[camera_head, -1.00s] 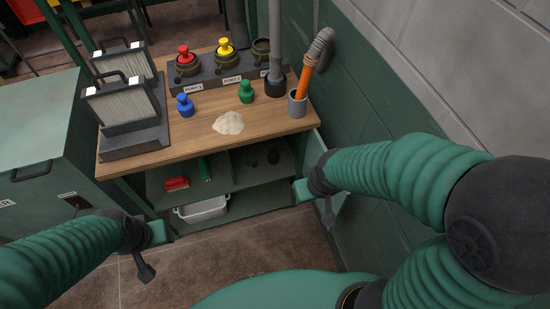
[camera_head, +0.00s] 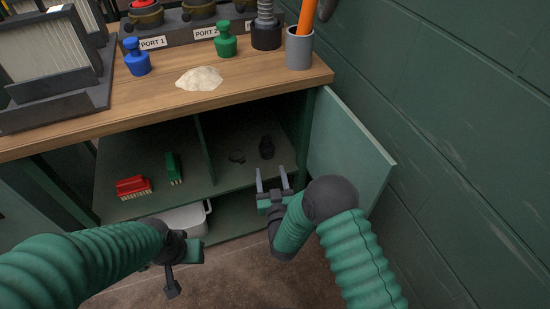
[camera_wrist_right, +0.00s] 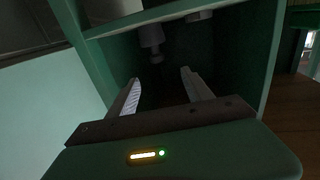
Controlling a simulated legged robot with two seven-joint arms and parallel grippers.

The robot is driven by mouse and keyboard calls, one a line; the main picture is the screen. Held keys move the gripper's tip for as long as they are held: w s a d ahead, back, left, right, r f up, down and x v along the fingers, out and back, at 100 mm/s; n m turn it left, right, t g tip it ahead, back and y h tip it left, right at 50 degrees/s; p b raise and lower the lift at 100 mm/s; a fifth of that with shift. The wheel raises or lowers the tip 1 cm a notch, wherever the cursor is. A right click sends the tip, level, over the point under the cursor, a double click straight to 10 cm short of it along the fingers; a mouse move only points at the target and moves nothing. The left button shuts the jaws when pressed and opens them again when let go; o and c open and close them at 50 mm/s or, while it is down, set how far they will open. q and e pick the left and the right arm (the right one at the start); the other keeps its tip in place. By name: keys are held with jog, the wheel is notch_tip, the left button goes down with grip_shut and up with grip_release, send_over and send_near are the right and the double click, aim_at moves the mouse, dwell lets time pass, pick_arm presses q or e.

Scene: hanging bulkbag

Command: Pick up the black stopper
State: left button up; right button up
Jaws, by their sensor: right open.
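The black stopper (camera_head: 266,147) stands on the upper shelf inside the open cabinet under the workbench. In the right wrist view the dark stopper (camera_wrist_right: 152,40) shows beyond the fingers, near the top, in dim light. My right gripper (camera_head: 271,172) is open and empty at the cabinet opening, its fingers pointing in, just short of the stopper and apart from it. Its two fingers also show in the wrist view (camera_wrist_right: 160,88). My left gripper (camera_head: 184,266) is low in front of the cabinet, and its jaws are not clear.
A dark ring (camera_head: 237,157) lies left of the stopper. A divider (camera_head: 204,150) separates it from green (camera_head: 174,168) and red (camera_head: 133,187) brushes. Blue (camera_head: 136,58) and green (camera_head: 226,42) stoppers stand on the benchtop.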

aim_at(267, 143)
jog(key=w+b, duration=0.1)
jog(key=w, duration=0.2)
jog(key=w+b, duration=0.2)
jog(key=w, duration=0.2)
jog(key=w+a+b, duration=0.1)
jog(key=w, duration=0.2)
jog(key=shift+w+b, duration=0.3)
jog(key=w+b, duration=0.4)
jog(key=w, duration=0.1)
jog(key=shift+f, duration=0.1)
jog(key=shift+w+r, duration=0.1)
jog(key=shift+r, duration=0.15)
grip_shut()
